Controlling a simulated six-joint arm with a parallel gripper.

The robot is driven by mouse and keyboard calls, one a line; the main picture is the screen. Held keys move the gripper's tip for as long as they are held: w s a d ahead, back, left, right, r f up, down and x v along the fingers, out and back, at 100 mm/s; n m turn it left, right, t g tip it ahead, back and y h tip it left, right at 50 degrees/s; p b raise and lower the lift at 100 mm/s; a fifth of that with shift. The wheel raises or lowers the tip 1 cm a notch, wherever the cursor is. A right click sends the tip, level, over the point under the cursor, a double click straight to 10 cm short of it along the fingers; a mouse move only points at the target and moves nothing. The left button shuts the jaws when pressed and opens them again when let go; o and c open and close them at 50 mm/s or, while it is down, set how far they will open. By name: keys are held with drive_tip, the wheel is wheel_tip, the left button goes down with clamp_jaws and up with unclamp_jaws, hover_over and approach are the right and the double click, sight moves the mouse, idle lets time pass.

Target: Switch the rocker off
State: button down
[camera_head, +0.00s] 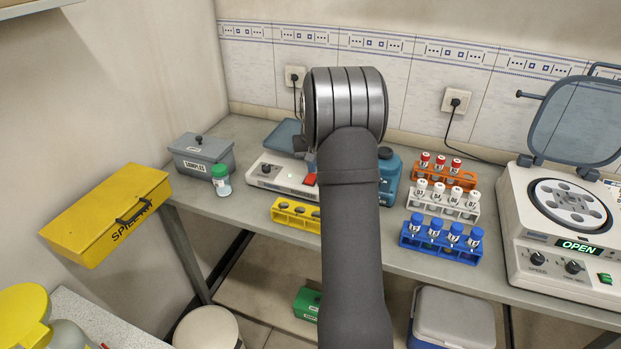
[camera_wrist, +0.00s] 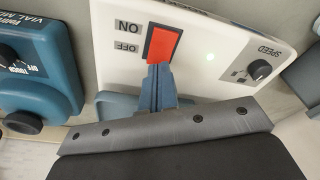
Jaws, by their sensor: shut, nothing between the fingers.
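The rocker (camera_head: 268,174) is a white box with a blue platform on the bench, left of my arm in the head view. Its front panel (camera_wrist: 215,25) fills the upper wrist view, with a SPEED knob (camera_wrist: 259,69) and a small glowing light (camera_wrist: 210,57). Its red switch (camera_wrist: 163,43) sits beside ON and OFF labels; it also shows in the head view (camera_head: 310,180). My gripper (camera_wrist: 158,68) is shut and empty, its blue-grey fingertips at the switch's OFF-label end. Whether they touch it I cannot tell. My arm hides the gripper in the head view.
A teal vial mixer (camera_wrist: 38,65) stands close beside the rocker. A yellow rack (camera_head: 295,213) is in front of it. A grey box (camera_head: 202,156) and green-capped bottle (camera_head: 221,182) stand left. Tube racks (camera_head: 440,242) and an open-lidded centrifuge (camera_head: 560,225) stand right.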

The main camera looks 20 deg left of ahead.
drive_tip(key=shift+f, duration=0.65)
drive_tip(key=shift+r, duration=3.55)
drive_tip(key=shift+f, duration=0.1)
drive_tip(key=shift+f, duration=3.4)
drive_tip(key=s+d+r+n, duration=0.1)
drive_tip(key=s+r+n, duration=0.1)
drive_tip(key=r+n, duration=0.2)
drive_tip(key=s+d+r+n+y, duration=0.1)
drive_tip(key=r+n, duration=0.4)
drive_tip(key=r, duration=0.5)
drive_tip(key=shift+s+d+r, duration=0.15)
drive_tip(key=shift+s+d, duration=0.3)
drive_tip(key=shift+s, duration=0.2)
